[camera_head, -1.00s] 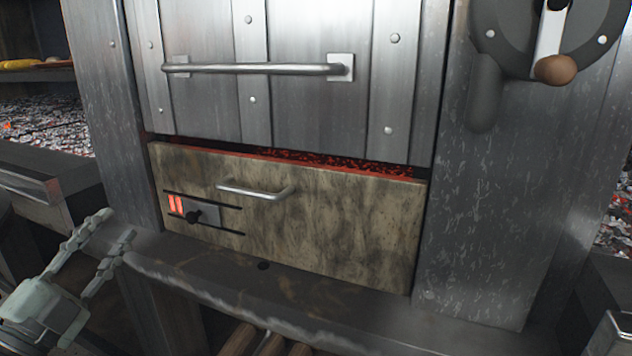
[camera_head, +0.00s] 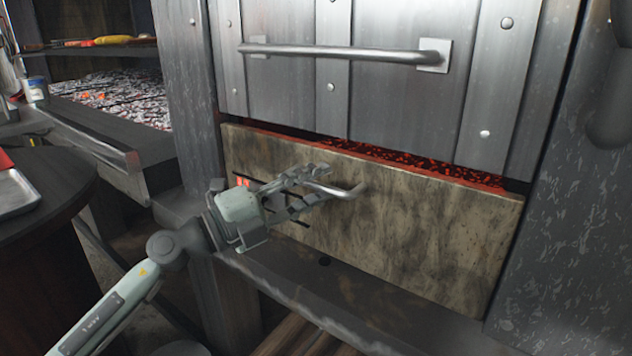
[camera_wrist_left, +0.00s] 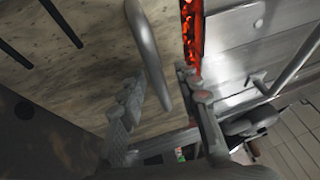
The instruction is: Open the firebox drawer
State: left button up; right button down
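The firebox drawer (camera_head: 410,225) has a mottled tan front below the steel door, with a gap along its top edge showing red embers. Its curved metal handle (camera_head: 350,192) is partly hidden by my left gripper (camera_head: 318,184) in the head view. The left gripper is at the handle's left part with its fingers apart. In the left wrist view, the handle (camera_wrist_left: 148,50) reaches down between the two open fingers (camera_wrist_left: 160,85), and I see no firm contact. The vent slider on the drawer's left is mostly covered by the gripper. My right gripper is out of view.
The steel door above carries a long horizontal bar handle (camera_head: 340,52). A dark ledge (camera_head: 350,310) runs below the drawer. To the left are an ember bed (camera_head: 120,95) and a dark round table (camera_head: 60,200) with a metal tray (camera_head: 14,193).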

pick_arm(q)
jog(key=shift+w+d, duration=0.1)
grip_shut()
dwell(0.3)
jog(key=shift+f, duration=0.1)
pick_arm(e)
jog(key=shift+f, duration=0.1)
